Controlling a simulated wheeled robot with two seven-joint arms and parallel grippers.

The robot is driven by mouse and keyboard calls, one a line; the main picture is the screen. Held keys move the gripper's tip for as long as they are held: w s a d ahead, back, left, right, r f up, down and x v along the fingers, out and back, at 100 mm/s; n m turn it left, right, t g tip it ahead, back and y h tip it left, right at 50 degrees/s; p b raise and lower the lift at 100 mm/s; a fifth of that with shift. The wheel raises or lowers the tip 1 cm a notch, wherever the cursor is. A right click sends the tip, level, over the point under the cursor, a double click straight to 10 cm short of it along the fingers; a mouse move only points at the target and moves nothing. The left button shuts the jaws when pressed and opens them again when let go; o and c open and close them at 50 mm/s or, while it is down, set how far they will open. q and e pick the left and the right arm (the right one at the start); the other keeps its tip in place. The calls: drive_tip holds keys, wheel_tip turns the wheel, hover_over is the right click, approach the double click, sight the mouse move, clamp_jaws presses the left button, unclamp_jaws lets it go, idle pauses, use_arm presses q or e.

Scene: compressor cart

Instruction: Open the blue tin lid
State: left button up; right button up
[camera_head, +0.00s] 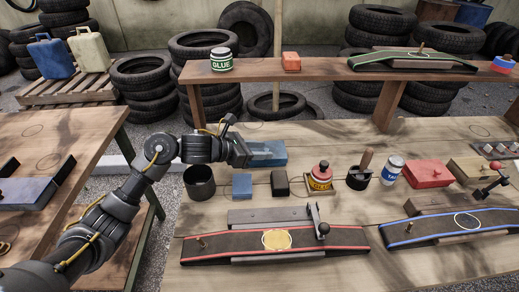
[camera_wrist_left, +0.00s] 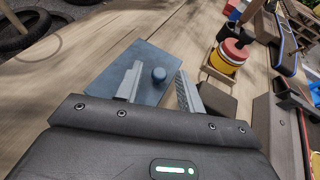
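The blue tin (camera_head: 272,158) sits on the wooden table, behind the row of small objects, partly hidden by my left gripper (camera_head: 264,150). In the left wrist view its flat blue lid (camera_wrist_left: 112,68) appears to be on, with a small round blue knob (camera_wrist_left: 158,74) on top. My left gripper is open in the left wrist view (camera_wrist_left: 160,85). Its two fingers point at the lid, and the knob shows between their tips with gaps on both sides. I cannot tell how high the fingers are above the lid. My right gripper is not in view.
A dark cup (camera_head: 199,183), a blue block (camera_head: 242,186), a dark block (camera_head: 280,184) and a red-topped yellow jar (camera_head: 320,176) stand in front of the tin. A raised shelf (camera_head: 262,76) with a glue tin (camera_head: 221,60) runs behind it.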

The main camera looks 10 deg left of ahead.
use_arm(q)
drive_tip(key=shift+c, duration=0.2)
clamp_jaws()
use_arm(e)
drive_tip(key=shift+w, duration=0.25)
use_arm(q)
drive_tip(key=shift+w+r, duration=0.1)
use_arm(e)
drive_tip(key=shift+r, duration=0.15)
